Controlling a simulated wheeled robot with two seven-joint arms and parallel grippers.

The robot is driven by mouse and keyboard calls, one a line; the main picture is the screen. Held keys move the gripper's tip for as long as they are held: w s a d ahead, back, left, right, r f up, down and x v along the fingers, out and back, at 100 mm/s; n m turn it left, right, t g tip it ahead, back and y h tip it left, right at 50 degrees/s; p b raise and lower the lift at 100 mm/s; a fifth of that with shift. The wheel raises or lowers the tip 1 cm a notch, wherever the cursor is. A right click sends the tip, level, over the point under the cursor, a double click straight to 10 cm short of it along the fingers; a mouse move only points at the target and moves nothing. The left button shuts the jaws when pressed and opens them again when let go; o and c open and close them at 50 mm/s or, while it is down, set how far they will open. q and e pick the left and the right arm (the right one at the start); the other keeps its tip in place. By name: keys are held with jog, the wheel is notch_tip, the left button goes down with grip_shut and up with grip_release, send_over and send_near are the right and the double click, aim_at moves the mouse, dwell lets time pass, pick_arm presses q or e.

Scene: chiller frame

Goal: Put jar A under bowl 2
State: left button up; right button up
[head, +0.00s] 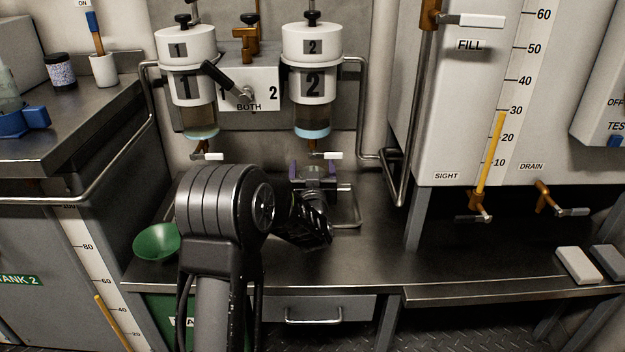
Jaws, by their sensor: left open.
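Bowl 2 (312,85) is a clear vessel with a white collar marked 2, on the back wall, with a little bluish liquid at its bottom. Its outlet tap with a white handle (327,156) hangs below it. My left gripper (315,169) is open just below that tap, its purple-edged fingers apart and pointing to the back. I see no jar between them. No jar marked A can be made out; my left arm hides part of the bench. My right gripper is not in view.
Bowl 1 (192,87) hangs left of bowl 2, with a valve lever (226,82) between them. A green dish (157,242) sits at the bench's left. A dark lidded jar (61,72) stands on the left counter.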

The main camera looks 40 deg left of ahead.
pick_arm(q)
jog(key=p+v, duration=0.3)
jog(key=v, duration=0.9)
